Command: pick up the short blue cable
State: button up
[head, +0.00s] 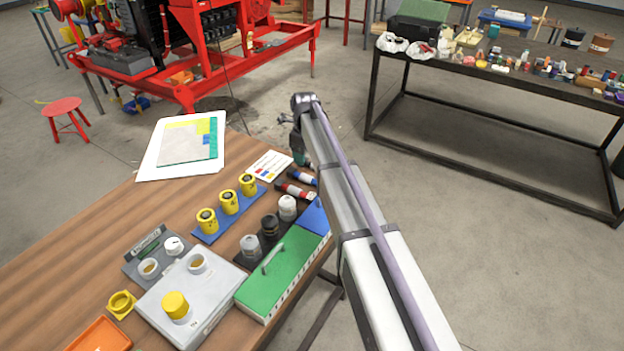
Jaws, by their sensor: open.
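Short cylindrical pieces lie at the table's right edge in the head view. One is blue, white and red (303,177); another is dark with red (293,190). I cannot tell for sure whether either is the short blue cable. My arm reaches up from the lower right, and my gripper (299,150) is at its far end, beyond the table's far right corner area and close to these pieces. It is open, but small and partly hidden behind my arm link. Nothing shows held in it.
The wooden table holds yellow cylinders on a blue strip (229,203), a green box (283,262), a grey box (190,295), an orange tray (100,335) and a white chart (182,145). A dark bench (490,75) stands right, a red skid (200,85) behind.

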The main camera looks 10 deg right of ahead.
aim_at(307, 176)
notch_tip(307, 176, down, 5)
jog(key=b, duration=0.4)
jog(key=shift+f, duration=0.15)
jog(key=f+b, duration=0.5)
jog(key=shift+d+f+b, duration=0.15)
jog(key=shift+d+b, duration=0.05)
jog(key=shift+b, duration=0.1)
jog(key=shift+r, duration=0.25)
jog(key=c, duration=0.9)
notch_tip(307, 176, up, 10)
jog(key=p, duration=1)
jog(key=shift+r+p, duration=0.2)
jog(key=shift+p, duration=0.2)
